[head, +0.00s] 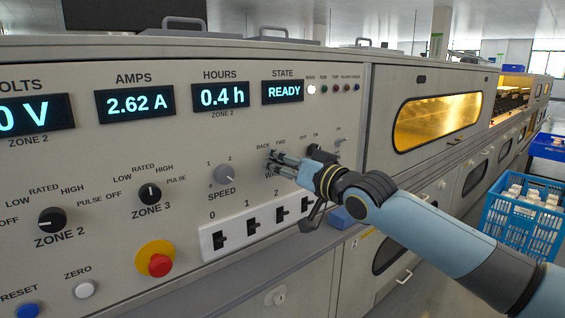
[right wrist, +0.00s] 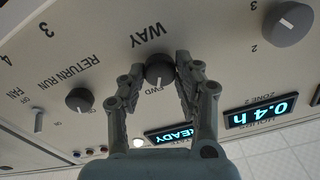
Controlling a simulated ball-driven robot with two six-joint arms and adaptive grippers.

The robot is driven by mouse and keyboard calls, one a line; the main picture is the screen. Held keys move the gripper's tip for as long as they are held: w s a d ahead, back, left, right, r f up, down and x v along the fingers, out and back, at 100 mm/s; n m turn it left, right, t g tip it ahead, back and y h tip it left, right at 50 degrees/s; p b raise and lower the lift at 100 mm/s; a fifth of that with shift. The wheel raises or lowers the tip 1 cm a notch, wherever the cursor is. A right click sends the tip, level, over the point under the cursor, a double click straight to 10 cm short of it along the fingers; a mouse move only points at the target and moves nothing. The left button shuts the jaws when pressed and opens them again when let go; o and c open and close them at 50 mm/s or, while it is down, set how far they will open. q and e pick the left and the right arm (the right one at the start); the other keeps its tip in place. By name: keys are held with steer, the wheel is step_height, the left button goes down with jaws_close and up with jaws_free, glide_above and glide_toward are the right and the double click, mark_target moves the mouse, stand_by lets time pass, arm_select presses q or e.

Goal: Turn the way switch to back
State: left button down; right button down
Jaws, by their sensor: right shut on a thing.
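The way switch is a round dark knob (right wrist: 158,70) under the upside-down WAY label in the right wrist view. It sits between the two fingers of my right gripper (right wrist: 160,85), which is shut on it. A pale mark on the knob seems to face the FWD word; the BACK word is hidden there. In the head view my right gripper (head: 275,162) reaches the panel just below the BACK and FWD labels, and its fingers hide most of the knob. My left gripper is not in view.
The run knob (right wrist: 79,100) is beside my gripper. The state display (head: 284,92) reads READY. A blue crate (head: 510,240) stands at the right.

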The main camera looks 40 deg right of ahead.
steer(key=shift+n, duration=0.4)
steer(key=n+b, duration=0.1)
steer(key=n, duration=0.4)
steer(key=shift+f+n+b, duration=0.15)
steer(key=shift+n+b, duration=0.15)
steer(key=shift+b, duration=0.1)
steer(key=n+b, duration=0.1)
steer(key=n, duration=0.4)
steer(key=shift+a+b, duration=0.1)
steer(key=shift+b, duration=0.3)
steer(key=shift+n, duration=0.4)
steer(key=c, duration=0.9)
jaws_free()
steer(key=shift+c, duration=0.2)
steer(key=s, duration=1.2)
steer(key=shift+d, duration=0.45)
